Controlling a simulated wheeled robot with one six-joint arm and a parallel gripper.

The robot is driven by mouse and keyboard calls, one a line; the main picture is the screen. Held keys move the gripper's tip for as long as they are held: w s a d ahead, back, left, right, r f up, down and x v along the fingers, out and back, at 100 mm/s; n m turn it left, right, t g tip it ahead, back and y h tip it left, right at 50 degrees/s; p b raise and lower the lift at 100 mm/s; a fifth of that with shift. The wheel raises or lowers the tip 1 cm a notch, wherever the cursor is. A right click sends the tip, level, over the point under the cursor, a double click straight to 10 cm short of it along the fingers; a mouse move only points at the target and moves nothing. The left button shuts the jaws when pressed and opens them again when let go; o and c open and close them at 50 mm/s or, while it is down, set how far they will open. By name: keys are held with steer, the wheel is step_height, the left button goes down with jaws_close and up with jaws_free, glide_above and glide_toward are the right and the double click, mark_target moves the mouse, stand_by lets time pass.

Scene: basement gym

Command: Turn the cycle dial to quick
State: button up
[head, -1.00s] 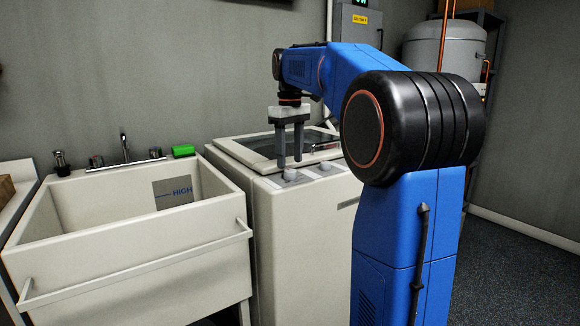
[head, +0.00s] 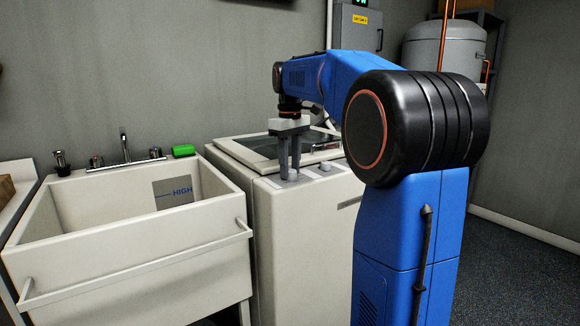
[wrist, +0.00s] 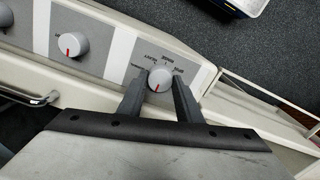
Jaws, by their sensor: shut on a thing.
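My gripper (head: 289,178) points down at the control panel on the front top edge of the white washer (head: 262,205). In the wrist view its two grey fingers (wrist: 158,92) are closed on the sides of a round grey dial (wrist: 160,77). The dial's red mark points toward the bottom of the picture, toward my gripper. Small dark words curve around this dial, too small and turned to read surely. A second grey dial (wrist: 73,45) with a red mark sits apart on the same panel; it also shows in the head view (head: 325,167).
The washer's lid (head: 262,146) is behind the panel. A white sink (head: 130,255) with a tap (head: 125,146) and a green block (head: 183,150) stands to the left. In the wrist view, open dark floor (wrist: 225,50) lies beyond the panel.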

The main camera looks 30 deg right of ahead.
mark_target(290, 170)
steer(key=m, duration=0.4)
steer(key=shift+m, duration=0.3)
steer(key=m, duration=0.4)
stand_by(0.5)
steer(key=o, duration=1)
steer(key=shift+o, duration=0.2)
step_height(290, 170, up, 17)
steer(key=shift+r, duration=0.2)
